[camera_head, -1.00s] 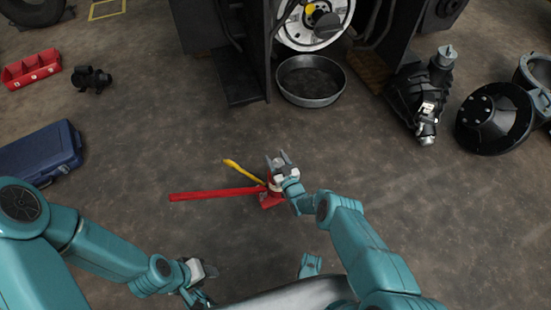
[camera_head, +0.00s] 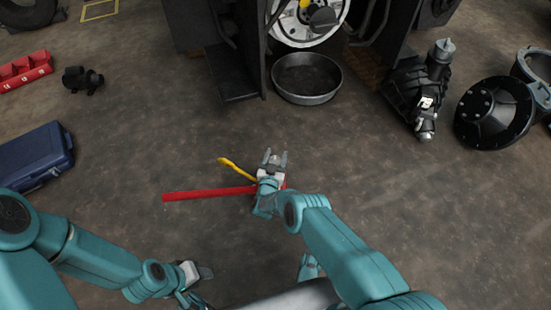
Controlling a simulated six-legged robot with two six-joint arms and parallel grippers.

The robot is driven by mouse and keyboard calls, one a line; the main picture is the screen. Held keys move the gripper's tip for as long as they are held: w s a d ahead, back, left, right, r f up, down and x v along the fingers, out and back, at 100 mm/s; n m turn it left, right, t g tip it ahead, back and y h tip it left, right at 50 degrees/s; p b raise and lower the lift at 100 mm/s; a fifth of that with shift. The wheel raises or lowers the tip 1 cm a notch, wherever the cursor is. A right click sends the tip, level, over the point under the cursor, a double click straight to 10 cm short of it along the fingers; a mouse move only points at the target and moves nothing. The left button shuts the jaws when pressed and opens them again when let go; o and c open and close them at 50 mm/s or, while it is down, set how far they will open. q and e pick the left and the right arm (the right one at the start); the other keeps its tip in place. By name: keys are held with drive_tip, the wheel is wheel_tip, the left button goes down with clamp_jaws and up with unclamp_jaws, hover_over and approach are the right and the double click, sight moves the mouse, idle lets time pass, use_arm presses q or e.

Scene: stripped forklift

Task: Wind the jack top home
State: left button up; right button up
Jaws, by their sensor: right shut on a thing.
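The red jack (camera_head: 283,181) stands on the floor in the middle of the view, mostly hidden behind my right gripper. Its long red handle (camera_head: 205,194) points left, and a yellow lever (camera_head: 237,169) sticks out up and to the left. My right gripper (camera_head: 274,158) is over the jack, its two fingers pointing away from me and shut on the jack top (camera_head: 273,160), of which only a little shows between them. My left gripper (camera_head: 203,287) is low at the bottom left, away from the jack; its finger opening is not clear.
A metal drain pan (camera_head: 307,78) lies beyond the jack, below the forklift's wheel hub (camera_head: 305,20). A blue case (camera_head: 36,155) and red tray (camera_head: 25,70) are at left. A black motor part (camera_head: 420,90) and black drum (camera_head: 494,113) are at right. Floor around the jack is clear.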

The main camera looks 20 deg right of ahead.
drive_tip(key=shift+r, duration=0.2)
idle(0.3)
drive_tip(key=o, duration=1)
drive_tip(key=shift+c, duration=0.2)
drive_tip(key=p+v, duration=0.4)
drive_tip(key=v, duration=1.2)
drive_tip(key=shift+a, duration=0.2)
